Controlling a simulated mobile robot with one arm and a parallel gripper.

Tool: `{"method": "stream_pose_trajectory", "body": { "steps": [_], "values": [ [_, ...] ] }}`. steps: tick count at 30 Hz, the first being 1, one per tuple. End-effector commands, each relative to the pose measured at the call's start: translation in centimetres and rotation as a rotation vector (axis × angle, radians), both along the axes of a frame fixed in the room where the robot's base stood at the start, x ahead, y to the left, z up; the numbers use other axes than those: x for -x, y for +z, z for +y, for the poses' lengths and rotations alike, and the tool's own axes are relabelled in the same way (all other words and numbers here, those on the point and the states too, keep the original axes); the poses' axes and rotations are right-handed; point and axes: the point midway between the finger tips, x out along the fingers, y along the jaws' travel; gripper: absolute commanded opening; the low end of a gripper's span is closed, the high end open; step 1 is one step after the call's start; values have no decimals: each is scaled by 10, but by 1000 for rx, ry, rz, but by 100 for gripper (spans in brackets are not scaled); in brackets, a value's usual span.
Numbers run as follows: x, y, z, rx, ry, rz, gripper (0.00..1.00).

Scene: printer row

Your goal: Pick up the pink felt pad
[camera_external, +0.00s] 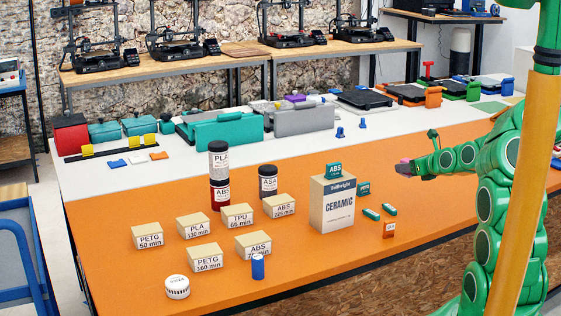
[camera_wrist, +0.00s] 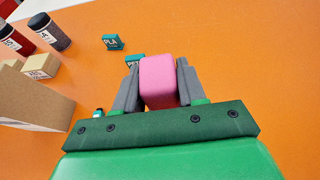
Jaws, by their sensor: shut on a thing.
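The pink felt pad (camera_wrist: 158,80) is a small rounded pink block between the two grey fingers of my gripper (camera_wrist: 157,88) in the wrist view. The fingers press on its left and right sides. In the external view my gripper (camera_external: 405,168) is at the end of the green arm, above the orange part of the table, and a bit of the pink pad (camera_external: 403,162) shows at its tip. The pad appears raised above the orange surface. My gripper is shut on it.

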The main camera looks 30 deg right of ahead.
Motion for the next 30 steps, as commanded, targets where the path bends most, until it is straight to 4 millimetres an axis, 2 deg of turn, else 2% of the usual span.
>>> {"method": "stream_pose_trajectory", "body": {
  "steps": [18, 30],
  "values": [
    [56, 26, 21, 3, -1, 2, 10],
    [70, 33, 28, 1, 0, 2, 10]
  ]
}}
